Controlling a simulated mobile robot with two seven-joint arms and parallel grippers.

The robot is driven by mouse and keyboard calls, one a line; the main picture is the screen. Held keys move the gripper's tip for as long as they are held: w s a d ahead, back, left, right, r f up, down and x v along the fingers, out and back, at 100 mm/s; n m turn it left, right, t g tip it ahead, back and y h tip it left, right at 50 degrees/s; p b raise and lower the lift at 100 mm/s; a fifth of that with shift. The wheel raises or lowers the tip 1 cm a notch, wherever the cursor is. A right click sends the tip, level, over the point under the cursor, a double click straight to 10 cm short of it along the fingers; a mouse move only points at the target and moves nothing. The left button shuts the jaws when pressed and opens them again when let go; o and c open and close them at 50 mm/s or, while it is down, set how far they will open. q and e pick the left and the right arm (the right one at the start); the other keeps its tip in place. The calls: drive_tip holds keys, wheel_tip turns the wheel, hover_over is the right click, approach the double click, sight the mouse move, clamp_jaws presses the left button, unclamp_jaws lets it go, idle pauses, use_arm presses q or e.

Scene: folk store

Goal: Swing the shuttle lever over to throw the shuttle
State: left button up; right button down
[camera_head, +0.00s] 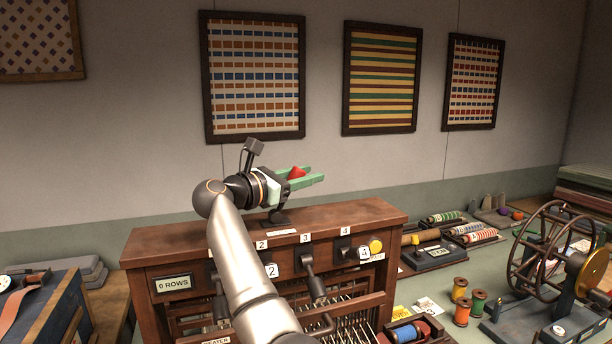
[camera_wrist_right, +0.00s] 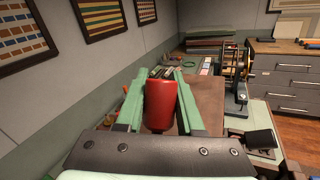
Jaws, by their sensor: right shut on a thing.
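The loom (camera_head: 364,213) is a brown wooden cabinet with numbered levers on its front. My right gripper (camera_head: 313,175) is above the loom's top, its green fingers pointing right. It is shut on the red knob (camera_head: 297,172) of the shuttle lever. In the right wrist view the red knob (camera_wrist_right: 159,106) sits between the two green fingers. A dark lever base (camera_head: 276,219) shows on the loom's top below the gripper. Most of the lever's shaft is hidden behind my gripper and wrist. My left gripper is not in view.
My right arm crosses the loom's front and hides part of it. A spinning wheel (camera_head: 512,262), thread spools (camera_head: 462,311) and a black boxed device (camera_head: 436,256) stand on the table to the right. Framed textiles (camera_head: 381,78) hang on the wall behind. The air right of the gripper is clear.

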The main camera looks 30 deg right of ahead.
sight(293, 170)
idle(0.4)
drive_tip(key=shift+w+a+h+b, duration=0.1)
drive_tip(key=shift+a+h+b, duration=0.2)
drive_tip(key=shift+h+b, duration=0.15)
drive_tip(key=shift+w+a+r+n+t+h+b, duration=0.15)
drive_tip(key=shift+a+r+n+t+h+b, duration=0.3)
drive_tip(key=shift+a+n+h+b, duration=0.4)
drive_tip(key=shift+w+a+r+b, duration=0.1)
drive_tip(key=shift+a+r+b, duration=0.15)
drive_tip(key=shift+b, duration=0.1)
drive_tip(key=shift+a+r+n+t+h, duration=0.25)
drive_tip(key=shift+r+h, duration=0.1)
drive_tip(key=shift+h, duration=0.25)
drive_tip(key=c, duration=0.5)
unclamp_jaws()
